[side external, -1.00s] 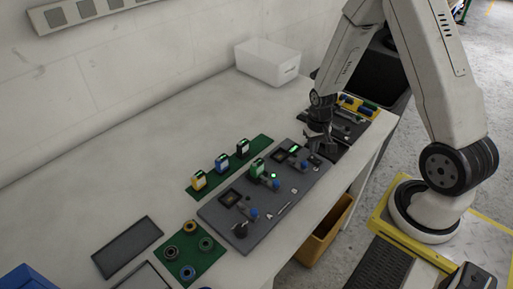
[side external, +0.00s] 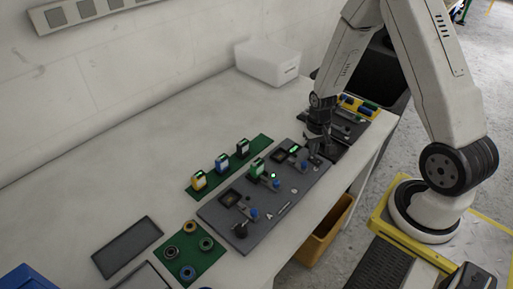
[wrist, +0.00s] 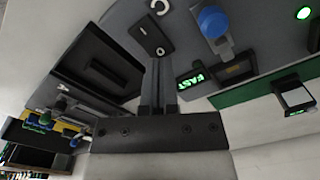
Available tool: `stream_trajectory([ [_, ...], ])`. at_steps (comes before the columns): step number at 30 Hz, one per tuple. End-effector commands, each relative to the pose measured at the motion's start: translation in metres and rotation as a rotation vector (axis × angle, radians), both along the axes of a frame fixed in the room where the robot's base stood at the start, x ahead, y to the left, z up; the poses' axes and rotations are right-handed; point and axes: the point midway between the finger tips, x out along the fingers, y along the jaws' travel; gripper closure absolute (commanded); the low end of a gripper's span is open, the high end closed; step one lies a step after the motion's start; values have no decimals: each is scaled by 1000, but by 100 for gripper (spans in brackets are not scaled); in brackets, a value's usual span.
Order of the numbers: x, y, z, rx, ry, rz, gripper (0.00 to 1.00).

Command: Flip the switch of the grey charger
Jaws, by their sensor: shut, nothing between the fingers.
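The grey charging board (side external: 224,216) lies on the bench in the side view, with small modules, blue knobs and lit green displays along it. My gripper (side external: 317,158) is low over its far right end, and the fingertips are hard to make out there. In the wrist view my gripper (wrist: 158,62) is shut and empty. Its fingertips are close to a dark switch plate (wrist: 152,36) with white markings. I cannot tell whether they touch it. A blue knob (wrist: 213,22) and a green-lit FAST display (wrist: 195,79) are right of the fingers. Which unit is the grey charger is unclear.
A green mat (side external: 268,138) with several upright battery packs lies behind the board. A second green mat (side external: 205,264) holds several rings. A white bin (side external: 267,64) stands at the back. A dark tray (wrist: 95,66) is left of the fingers. The bench's left side is mostly clear.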

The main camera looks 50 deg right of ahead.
Motion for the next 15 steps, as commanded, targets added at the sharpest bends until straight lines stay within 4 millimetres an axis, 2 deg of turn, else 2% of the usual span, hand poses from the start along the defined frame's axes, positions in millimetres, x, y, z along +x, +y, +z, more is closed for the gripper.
stream_trajectory([
  [15,0,0,-6,0,-1,0,100],
])
